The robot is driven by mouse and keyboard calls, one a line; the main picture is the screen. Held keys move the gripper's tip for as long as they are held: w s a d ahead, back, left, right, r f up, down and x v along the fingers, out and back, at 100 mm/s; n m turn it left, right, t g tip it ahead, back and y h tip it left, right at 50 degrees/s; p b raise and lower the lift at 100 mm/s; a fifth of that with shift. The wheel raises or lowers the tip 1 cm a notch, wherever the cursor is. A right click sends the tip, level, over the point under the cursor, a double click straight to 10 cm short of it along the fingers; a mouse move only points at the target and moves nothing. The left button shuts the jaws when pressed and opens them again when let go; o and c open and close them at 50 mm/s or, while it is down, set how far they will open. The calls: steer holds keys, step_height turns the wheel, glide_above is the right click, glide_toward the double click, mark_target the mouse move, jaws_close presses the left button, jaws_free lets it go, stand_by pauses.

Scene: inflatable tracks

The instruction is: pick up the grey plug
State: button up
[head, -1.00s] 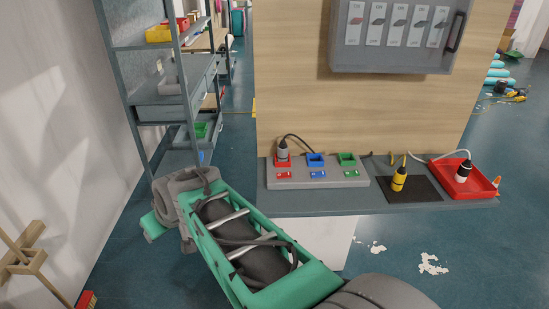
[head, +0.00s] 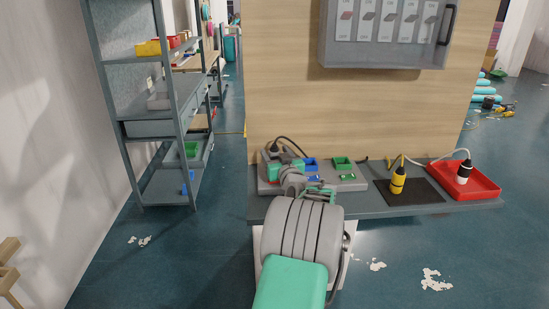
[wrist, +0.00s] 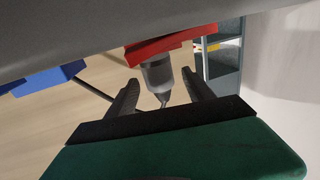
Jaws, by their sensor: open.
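The grey plug (wrist: 158,75) sits in the red socket (wrist: 160,45) in the wrist view, its dark cord end towards me. My gripper (wrist: 160,79) is open, with one finger on each side of the plug and a visible gap on both sides. In the head view the grey plug (head: 273,149) shows at the left end of the grey socket board (head: 348,184). My arm partly covers the board and hides most of the red socket there.
The blue socket (head: 311,164) and green socket (head: 342,163) lie right of the plug. A yellow plug (head: 398,180) stands on a black mat, and a red tray (head: 466,182) holds a white-and-black plug. A wooden panel (head: 350,110) with a grey cabinet rises behind.

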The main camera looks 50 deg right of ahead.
steer(key=shift+w+d, duration=0.25)
steer(key=shift+w, duration=0.1)
jaws_close()
stand_by(0.4)
